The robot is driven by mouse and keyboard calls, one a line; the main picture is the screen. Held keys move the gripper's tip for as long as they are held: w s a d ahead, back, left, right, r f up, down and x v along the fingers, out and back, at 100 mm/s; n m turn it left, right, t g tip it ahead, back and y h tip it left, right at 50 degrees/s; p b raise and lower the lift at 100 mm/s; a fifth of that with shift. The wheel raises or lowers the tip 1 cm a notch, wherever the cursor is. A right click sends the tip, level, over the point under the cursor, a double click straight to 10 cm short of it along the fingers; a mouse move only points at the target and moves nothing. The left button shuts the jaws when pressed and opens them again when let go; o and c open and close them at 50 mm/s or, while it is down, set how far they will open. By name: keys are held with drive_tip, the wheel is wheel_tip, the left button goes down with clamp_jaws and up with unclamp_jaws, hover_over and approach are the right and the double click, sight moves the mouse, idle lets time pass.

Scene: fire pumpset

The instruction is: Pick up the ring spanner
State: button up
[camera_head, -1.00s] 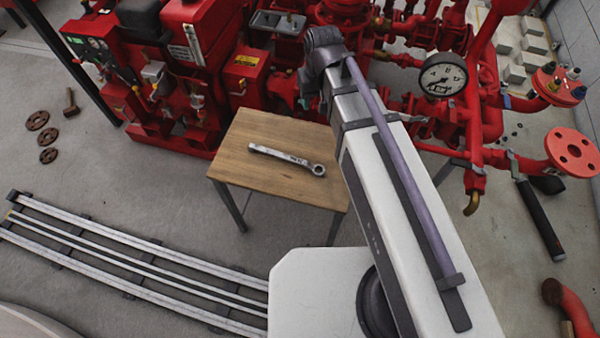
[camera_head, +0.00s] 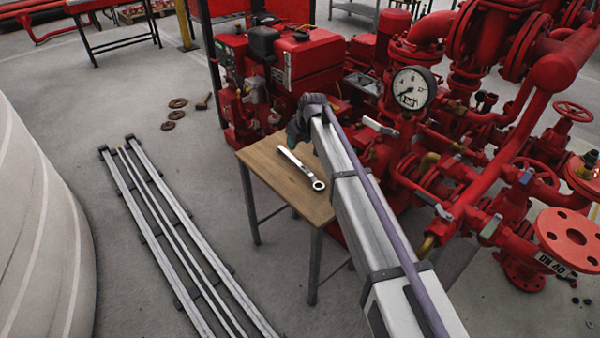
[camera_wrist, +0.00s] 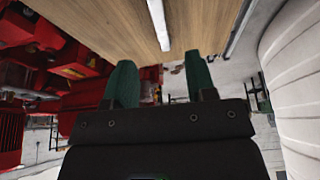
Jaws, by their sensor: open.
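The ring spanner (camera_head: 302,167) is a silver bar lying flat on a small wooden table (camera_head: 262,162). Its ring end points to the near right in the head view, its other end to the far left. In the wrist view, part of its handle (camera_wrist: 158,22) shows against the wooden top at the upper edge. My gripper (camera_wrist: 161,64) has two green fingers, spread apart and empty, with the handle lined up beyond the gap between them and not touching.
A red pump set with an engine (camera_head: 300,62), pipes and a pressure gauge (camera_head: 413,88) stands close behind and right of the table. Rails (camera_head: 165,225) lie on the floor at left. Rusty discs (camera_head: 175,114) and a hammer (camera_head: 203,102) lie on open floor.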

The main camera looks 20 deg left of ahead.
sight(293, 158)
drive_tip(key=b+x, duration=0.9)
drive_tip(key=x, duration=0.1)
drive_tip(key=shift+d+f+b, duration=0.1)
drive_tip(key=shift+f+b, duration=0.25)
drive_tip(key=shift+f, duration=0.1)
drive_tip(key=shift+r, duration=0.25)
clamp_jaws()
